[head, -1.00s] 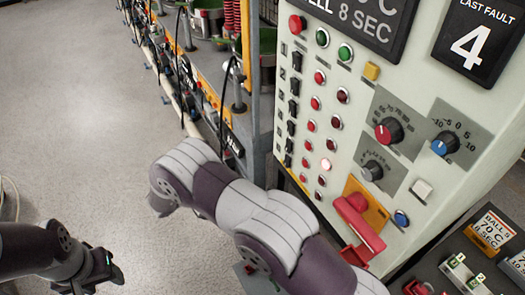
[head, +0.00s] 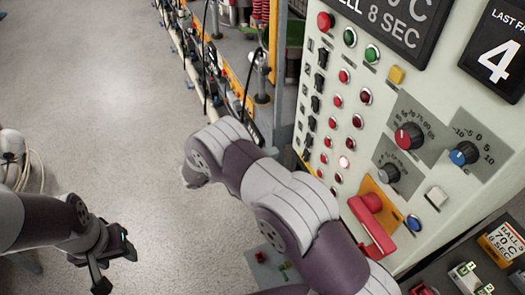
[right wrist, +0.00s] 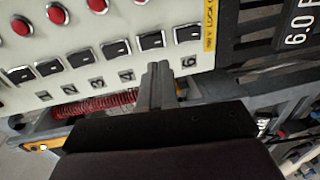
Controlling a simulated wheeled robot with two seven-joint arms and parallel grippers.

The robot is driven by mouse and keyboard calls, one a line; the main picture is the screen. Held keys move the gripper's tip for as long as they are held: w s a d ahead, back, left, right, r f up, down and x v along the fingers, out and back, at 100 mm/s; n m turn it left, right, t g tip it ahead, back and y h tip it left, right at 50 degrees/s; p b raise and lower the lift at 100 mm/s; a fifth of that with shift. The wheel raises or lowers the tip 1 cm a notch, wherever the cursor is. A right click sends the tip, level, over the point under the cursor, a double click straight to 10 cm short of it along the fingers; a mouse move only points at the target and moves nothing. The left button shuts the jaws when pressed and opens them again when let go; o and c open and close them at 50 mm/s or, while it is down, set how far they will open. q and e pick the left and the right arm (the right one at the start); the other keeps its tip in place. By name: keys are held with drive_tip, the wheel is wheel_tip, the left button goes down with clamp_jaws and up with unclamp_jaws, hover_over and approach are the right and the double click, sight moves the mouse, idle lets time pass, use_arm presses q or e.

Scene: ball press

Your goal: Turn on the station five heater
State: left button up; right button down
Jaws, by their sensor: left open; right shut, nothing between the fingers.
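The control panel (head: 425,90) has a column of black rocker switches (head: 318,83) at its left edge. In the right wrist view they form a row, the last labelled 6. The switch before it (right wrist: 150,40), station five by position, has its label hidden behind my fingers. My right gripper (right wrist: 158,70) is shut and empty, its tips just below that switch; I cannot tell whether they touch. In the head view my right arm hides this gripper. My left gripper (head: 112,262) is open and empty, low at the left, away from the panel.
Red lamps (head: 338,100) stand beside the switches; one lamp (head: 344,162) glows bright. A red lever (head: 372,225) on an orange plate and several knobs (head: 408,136) are further right. A machine line with pipes runs behind the panel. The floor (head: 100,110) at left is open.

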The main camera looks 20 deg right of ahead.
sight(306, 145)
drive_tip(key=d+p, duration=0.1)
drive_tip(key=d, duration=0.1)
drive_tip(key=d+p, duration=0.1)
drive_tip(key=d, duration=0.2)
drive_tip(key=d+p, duration=0.1)
drive_tip(key=d, duration=0.2)
drive_tip(key=shift+w+f, duration=0.3)
drive_tip(key=shift+d+f, duration=0.2)
drive_tip(key=shift+d, duration=0.25)
drive_tip(key=shift+f, duration=0.1)
